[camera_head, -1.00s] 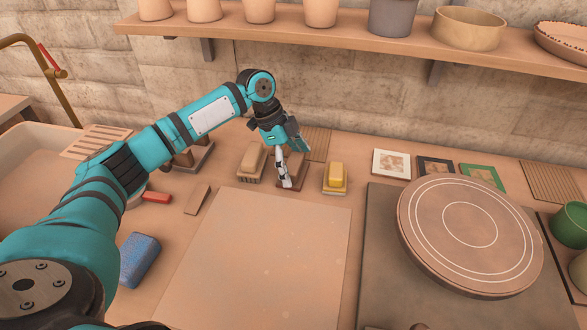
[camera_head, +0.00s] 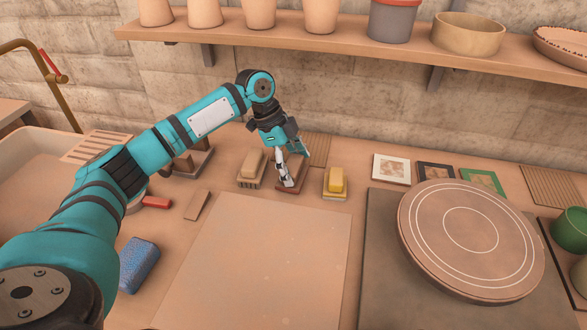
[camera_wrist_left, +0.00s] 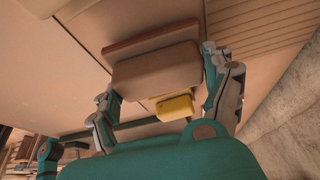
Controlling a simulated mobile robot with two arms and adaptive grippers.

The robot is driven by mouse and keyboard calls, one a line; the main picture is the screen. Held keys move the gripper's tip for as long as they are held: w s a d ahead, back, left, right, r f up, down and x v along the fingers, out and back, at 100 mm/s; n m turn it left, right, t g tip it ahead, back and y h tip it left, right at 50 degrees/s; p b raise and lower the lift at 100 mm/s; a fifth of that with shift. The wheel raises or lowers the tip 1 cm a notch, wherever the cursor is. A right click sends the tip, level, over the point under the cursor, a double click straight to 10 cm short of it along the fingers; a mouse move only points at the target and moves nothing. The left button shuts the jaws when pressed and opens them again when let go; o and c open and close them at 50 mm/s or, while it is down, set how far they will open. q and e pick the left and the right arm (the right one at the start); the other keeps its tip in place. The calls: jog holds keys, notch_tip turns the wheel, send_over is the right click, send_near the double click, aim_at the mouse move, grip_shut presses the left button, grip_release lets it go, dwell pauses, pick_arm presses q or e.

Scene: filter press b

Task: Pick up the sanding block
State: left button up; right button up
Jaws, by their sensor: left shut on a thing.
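The sanding block appears to be the brown block (camera_wrist_left: 157,70) in the left wrist view, with a thin reddish-brown board (camera_wrist_left: 150,40) along its far side. My left gripper (camera_wrist_left: 162,92) has a finger at each end of it and is shut on it. In the head view my left gripper (camera_head: 291,170) points down at the back of the table, over the reddish-brown board (camera_head: 291,187); its fingers mostly hide the block there. I cannot tell whether the block is clear of the board. My right gripper is not in view.
A tan block (camera_head: 252,163) on a slatted base stands close on the left, and a yellow block (camera_head: 337,180) on a wooden base close on the right. A shelf (camera_head: 350,47) with pots hangs above. The pale board (camera_head: 255,260) in front is bare.

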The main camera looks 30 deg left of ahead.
pick_arm(q)
notch_tip(320, 180, up, 3)
jog(key=shift+w+f, duration=0.1)
jog(key=shift+f, duration=0.1)
jog(key=s+a, duration=0.1)
jog(key=s, duration=0.3)
jog(key=s+a+b, duration=0.1)
jog(key=s, duration=0.4)
jog(key=s+a+r+b, duration=0.1)
jog(key=s, duration=0.4)
jog(key=shift+a, duration=0.1)
jog(key=shift+s+a+r, duration=0.15)
jog(key=shift+s, duration=0.75)
jog(key=o, duration=0.7)
jog(key=c, duration=0.5)
